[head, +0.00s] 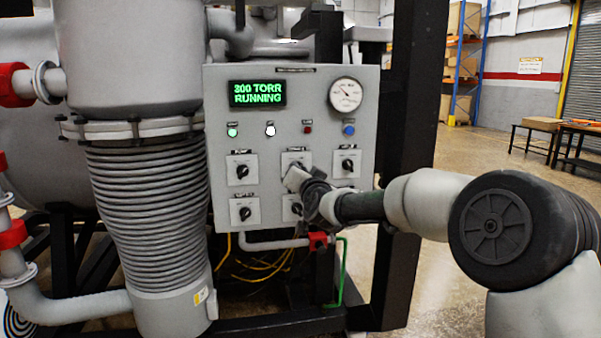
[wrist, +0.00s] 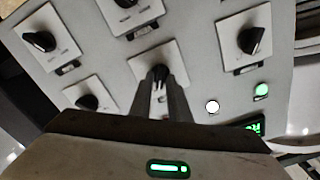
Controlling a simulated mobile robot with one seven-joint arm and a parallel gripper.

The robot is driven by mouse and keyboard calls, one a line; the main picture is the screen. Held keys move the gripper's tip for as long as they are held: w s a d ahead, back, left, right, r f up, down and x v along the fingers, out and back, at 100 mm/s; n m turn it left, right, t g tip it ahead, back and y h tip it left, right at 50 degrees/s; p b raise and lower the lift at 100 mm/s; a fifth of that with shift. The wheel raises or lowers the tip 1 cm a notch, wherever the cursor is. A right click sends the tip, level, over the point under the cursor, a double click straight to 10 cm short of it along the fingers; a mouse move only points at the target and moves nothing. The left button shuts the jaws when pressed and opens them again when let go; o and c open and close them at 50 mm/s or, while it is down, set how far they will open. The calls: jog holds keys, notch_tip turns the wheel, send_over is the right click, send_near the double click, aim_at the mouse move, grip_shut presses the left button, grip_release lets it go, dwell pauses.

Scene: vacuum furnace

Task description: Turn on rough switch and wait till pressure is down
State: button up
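The grey control panel (head: 222,175) carries several black rotary switches on white plates, in two rows. My gripper (head: 292,178) is at the middle switch (head: 297,165) of the upper row. In the wrist view the two fingertips (wrist: 160,84) are on either side of this switch's black knob (wrist: 160,72). I cannot tell whether they press on it. The switch labels are too small to read, so I cannot tell which is the rough switch. The green display (head: 257,94) seems to read "300 TORR RUNNING"; its first digit is unclear. A round dial gauge (head: 345,95) is at the upper right.
Green (head: 232,132) and white (head: 270,129) lamps look lit; a red (head: 308,129) and a blue (head: 348,130) one are beside them. A ribbed bellows column (head: 150,215) stands left of the panel. A dark frame post (head: 408,150) stands close to its right.

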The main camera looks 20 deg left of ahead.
jog(key=shift+o, duration=0.9)
jog(key=v, duration=1.7)
jog(key=shift+s+d, duration=0.15)
jog(key=shift+d, duration=0.05)
